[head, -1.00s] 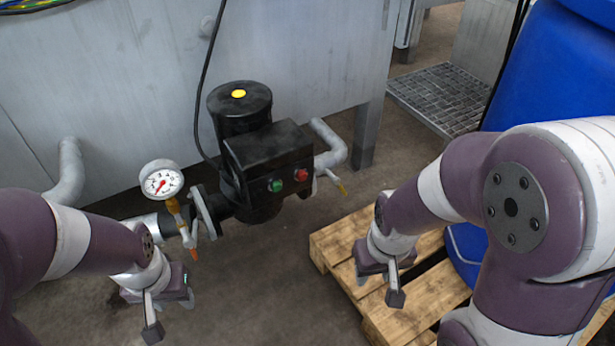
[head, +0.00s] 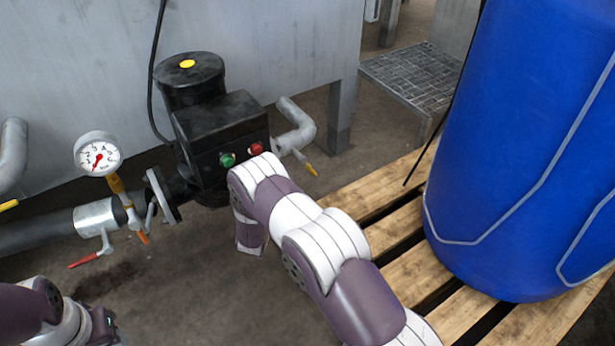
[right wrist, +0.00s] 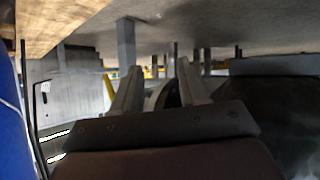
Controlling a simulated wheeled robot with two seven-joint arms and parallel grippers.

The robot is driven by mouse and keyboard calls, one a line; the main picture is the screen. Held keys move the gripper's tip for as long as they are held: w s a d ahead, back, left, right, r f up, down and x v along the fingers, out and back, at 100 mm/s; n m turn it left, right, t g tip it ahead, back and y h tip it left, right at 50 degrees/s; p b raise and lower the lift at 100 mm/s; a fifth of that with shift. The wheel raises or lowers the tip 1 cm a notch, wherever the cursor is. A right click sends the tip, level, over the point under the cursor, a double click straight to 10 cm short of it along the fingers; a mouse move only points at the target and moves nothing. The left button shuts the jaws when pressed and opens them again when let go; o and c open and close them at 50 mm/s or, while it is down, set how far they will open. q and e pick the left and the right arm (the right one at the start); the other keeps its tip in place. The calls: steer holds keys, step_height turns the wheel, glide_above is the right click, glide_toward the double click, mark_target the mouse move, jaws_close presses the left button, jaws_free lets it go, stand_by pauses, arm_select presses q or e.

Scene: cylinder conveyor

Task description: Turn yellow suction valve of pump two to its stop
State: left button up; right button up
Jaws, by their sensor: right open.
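The black pump (head: 215,130) has a yellow cap on top. I cannot tell which one the task names. In the right wrist view my right gripper (right wrist: 160,85) is open, its two fingers apart, with nothing clearly held. In the head view my right arm reaches in front of the pump, and its fingers are hidden. My left gripper (head: 103,325) is partly in view at the bottom left; its fingers are not visible.
A pressure gauge (head: 98,155) stands left of the pump, with an orange handle (head: 143,238) and a red handle (head: 83,260) below. A blue drum (head: 520,150) stands on a wooden pallet (head: 385,192) at right. Bare floor lies in front of the pump.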

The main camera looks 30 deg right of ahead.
mark_target(311, 171)
steer(key=w+d+m+h+b, duration=0.1)
steer(key=d+h+b, duration=0.1)
steer(key=d, duration=0.3)
steer(key=w+d+r+m+h+b, duration=0.1)
steer(key=w+d+h+b, duration=0.1)
steer(key=d, duration=0.4)
steer(key=w+d+r+h+b, duration=0.1)
steer(key=w+d+h+b, duration=0.1)
steer(key=d+h+b, duration=0.1)
steer(key=shift+w+d+r+m+t+h, duration=0.15)
steer(key=shift+d+m+t+h, duration=0.2)
steer(key=shift+d+h, duration=0.6)
steer(key=shift+w+d+y, duration=0.1)
steer(key=shift+d+y, duration=0.15)
steer(key=shift+d, duration=0.15)
arm_select(q)
step_height(311, 171, down, 8)
arm_select(e)
steer(key=shift+r, duration=0.15)
arm_select(q)
steer(key=shift+r, duration=0.15)
arm_select(e)
jaws_close()
